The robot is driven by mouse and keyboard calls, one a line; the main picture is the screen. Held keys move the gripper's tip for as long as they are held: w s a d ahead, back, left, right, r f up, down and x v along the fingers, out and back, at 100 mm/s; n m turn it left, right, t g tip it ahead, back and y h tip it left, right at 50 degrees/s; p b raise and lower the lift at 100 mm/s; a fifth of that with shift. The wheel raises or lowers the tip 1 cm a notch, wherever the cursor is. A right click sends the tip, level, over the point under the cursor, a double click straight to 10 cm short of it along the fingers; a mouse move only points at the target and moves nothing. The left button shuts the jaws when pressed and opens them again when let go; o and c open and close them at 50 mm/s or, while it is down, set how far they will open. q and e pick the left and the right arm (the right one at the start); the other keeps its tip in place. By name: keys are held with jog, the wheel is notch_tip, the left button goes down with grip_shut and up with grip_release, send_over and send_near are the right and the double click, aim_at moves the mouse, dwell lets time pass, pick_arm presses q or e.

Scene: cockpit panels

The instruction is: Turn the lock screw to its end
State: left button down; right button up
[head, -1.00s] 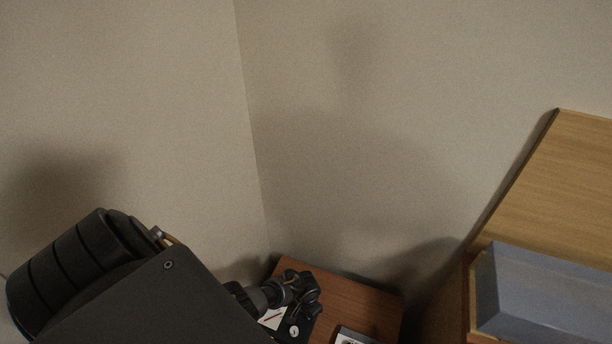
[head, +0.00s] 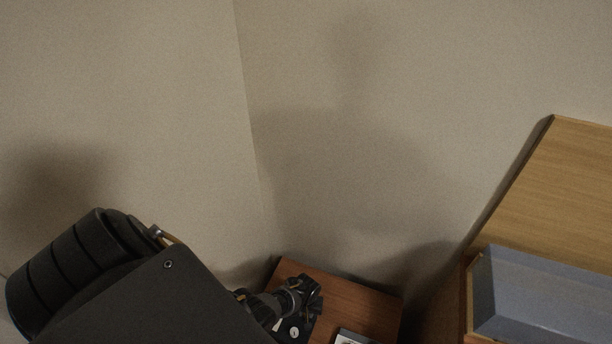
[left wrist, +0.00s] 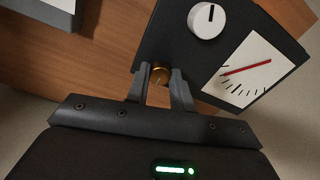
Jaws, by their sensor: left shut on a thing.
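The lock screw (left wrist: 160,75) is a small brass-coloured knob at the edge of a dark panel (left wrist: 165,35) in the left wrist view. My left gripper (left wrist: 160,82) is shut on it, one grey finger on each side. In the head view my left gripper (head: 312,300) is over the panel, and my arm hides most of it; the screw cannot be made out there. The panel also carries a white round knob (left wrist: 207,20) with a black mark and a white dial (left wrist: 245,70) with a red needle. My right gripper is not in view.
The panel is on a brown wooden surface (head: 360,300) in the room's corner. A grey-white box (head: 352,337) is at its front, also at the upper left of the left wrist view (left wrist: 50,12). A blue-grey box (head: 545,295) and a light wooden board (head: 575,190) stand at right.

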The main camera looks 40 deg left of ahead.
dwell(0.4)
pick_arm(q)
jog(key=c, duration=1.2)
grip_release()
notch_tip(320, 180, up, 11)
jog(key=p, duration=0.4)
jog(key=shift+f, duration=0.1)
